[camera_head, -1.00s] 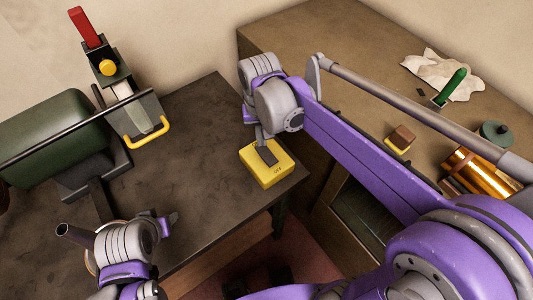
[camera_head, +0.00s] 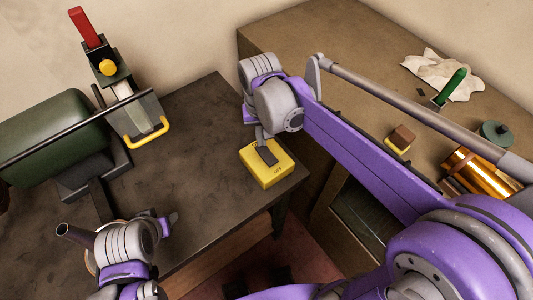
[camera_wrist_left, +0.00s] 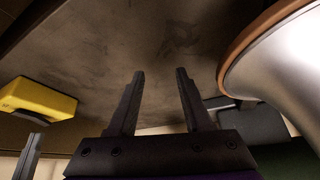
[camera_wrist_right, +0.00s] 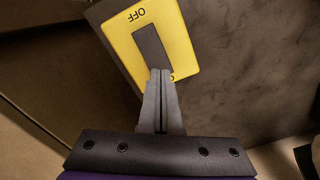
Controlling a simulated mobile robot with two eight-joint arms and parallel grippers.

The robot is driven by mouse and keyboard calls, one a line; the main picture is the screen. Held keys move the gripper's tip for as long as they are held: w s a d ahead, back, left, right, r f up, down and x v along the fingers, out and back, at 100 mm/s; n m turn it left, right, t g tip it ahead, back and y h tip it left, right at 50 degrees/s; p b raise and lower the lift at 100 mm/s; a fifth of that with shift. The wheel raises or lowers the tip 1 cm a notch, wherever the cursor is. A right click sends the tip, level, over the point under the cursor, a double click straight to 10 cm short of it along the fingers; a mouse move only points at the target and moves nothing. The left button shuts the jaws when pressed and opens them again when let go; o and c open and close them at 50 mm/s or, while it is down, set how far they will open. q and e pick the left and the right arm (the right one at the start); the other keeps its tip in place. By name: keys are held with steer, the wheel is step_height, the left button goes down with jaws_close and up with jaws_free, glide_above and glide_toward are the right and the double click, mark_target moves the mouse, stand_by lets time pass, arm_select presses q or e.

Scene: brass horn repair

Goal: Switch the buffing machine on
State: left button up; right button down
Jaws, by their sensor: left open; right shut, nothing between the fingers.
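A yellow switch box (camera_head: 280,175) with a dark rocker sits near the right corner of the dark table. In the right wrist view the box (camera_wrist_right: 182,50) shows "OFF" at its far end and the rocker (camera_wrist_right: 150,42) in the middle. My right gripper (camera_wrist_right: 161,72) is shut and empty, its tips at the rocker's end away from "OFF"; they partly hide a marking there. I cannot tell whether they touch or which way the rocker is tilted. My left gripper (camera_wrist_left: 160,75) is open and empty. A dark green machine body (camera_head: 50,135), possibly the buffing machine, stands at left.
A stand with a red lever (camera_head: 84,27) and yellow handle (camera_head: 148,132) is at the table's back. A horn bell (camera_wrist_left: 285,60) is close to my left gripper. The right bench holds a cloth (camera_head: 440,72), a green-handled tool (camera_head: 452,85) and a brass cylinder (camera_head: 475,172).

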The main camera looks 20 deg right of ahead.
mark_target(262, 148)
arm_select(q)
steer(key=shift+s+f+b, duration=0.3)
steer(key=shift+f+b, duration=0.35)
steer(key=shift+f, duration=0.2)
arm_select(e)
steer(key=shift+f, duration=1.1)
steer(key=shift+r+p, duration=1.9)
steer(key=shift+r, duration=1.7)
arm_select(q)
steer(key=r, duration=0.1)
steer(key=w+r, duration=0.1)
steer(key=r, duration=0.1)
steer(key=w+r, duration=0.1)
steer(key=r, duration=0.1)
steer(key=shift+w+r, duration=0.15)
arm_select(e)
steer(key=shift+w, duration=0.1)
